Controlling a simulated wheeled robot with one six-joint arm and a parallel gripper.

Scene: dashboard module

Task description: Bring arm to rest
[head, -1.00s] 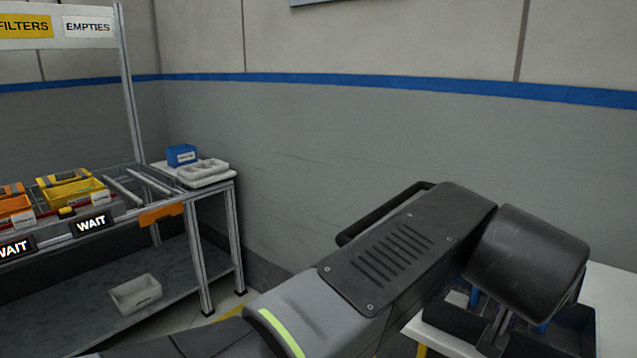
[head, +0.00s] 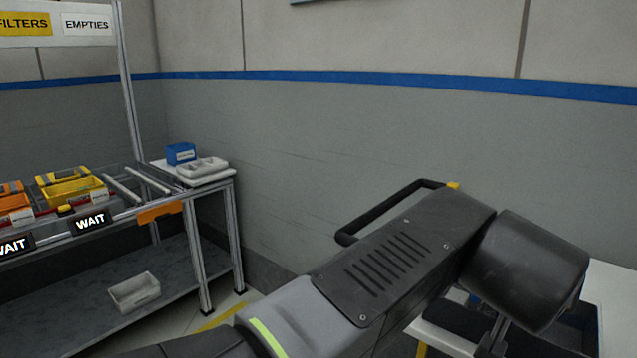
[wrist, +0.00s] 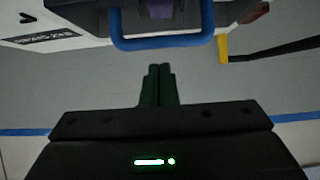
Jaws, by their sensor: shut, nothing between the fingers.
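My gripper (wrist: 158,72) shows in the wrist view with its two dark green fingers together and nothing between them. Its tips point toward a blue handle-like bar (wrist: 165,42), and I cannot tell how far apart they are. In the head view my arm crosses the lower right, and the gripper itself cannot be made out there.
A white table (head: 610,285) with dark and blue items stands behind my arm at the right. At the left is a rack holding yellow bins (head: 75,190), a white tray (head: 203,168) and a blue box (head: 181,153). A grey bin (head: 135,291) lies on its lower shelf.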

